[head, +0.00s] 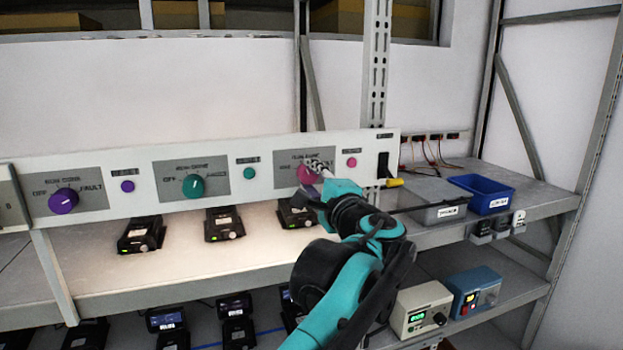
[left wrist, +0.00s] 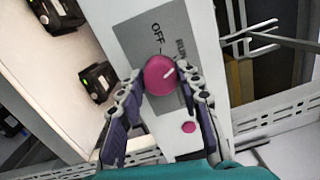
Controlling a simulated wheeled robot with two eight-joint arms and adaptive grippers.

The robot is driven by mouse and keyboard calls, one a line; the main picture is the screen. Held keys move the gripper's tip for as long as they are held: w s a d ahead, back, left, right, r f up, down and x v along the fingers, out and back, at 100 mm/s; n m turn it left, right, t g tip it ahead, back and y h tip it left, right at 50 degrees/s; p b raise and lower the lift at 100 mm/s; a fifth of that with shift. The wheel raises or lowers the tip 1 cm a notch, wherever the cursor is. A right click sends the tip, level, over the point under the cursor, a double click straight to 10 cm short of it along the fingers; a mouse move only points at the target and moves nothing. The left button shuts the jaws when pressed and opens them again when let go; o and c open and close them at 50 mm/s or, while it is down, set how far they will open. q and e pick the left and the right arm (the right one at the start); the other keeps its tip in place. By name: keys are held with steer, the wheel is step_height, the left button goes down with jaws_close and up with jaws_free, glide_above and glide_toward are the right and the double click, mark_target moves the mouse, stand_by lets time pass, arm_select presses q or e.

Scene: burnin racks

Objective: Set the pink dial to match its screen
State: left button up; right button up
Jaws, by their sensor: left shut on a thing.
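The pink dial (head: 305,175) sits on a grey plate of the long white panel in the head view, partly covered by my left gripper (head: 318,166). In the left wrist view the pink dial (left wrist: 158,77) lies between the fingertips of my left gripper (left wrist: 168,86), which is shut on it. Its white pointer line slants toward the right and slightly up in that view. The labels OFF and RUN show beside it; the other labels are hidden. A black device (head: 296,214) stands on the shelf below the dial; I cannot read any screen on it. My right gripper is not in view.
A purple dial (head: 64,201) and a teal dial (head: 193,187) share the panel, with small round buttons beside them. Grey and blue bins (head: 490,206) stand farther right.

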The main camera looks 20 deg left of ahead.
arm_select(q)
steer(key=shift+m, duration=0.3)
steer(key=o, duration=1.2)
steer(key=shift+c, duration=0.2)
steer(key=v, duration=1.2)
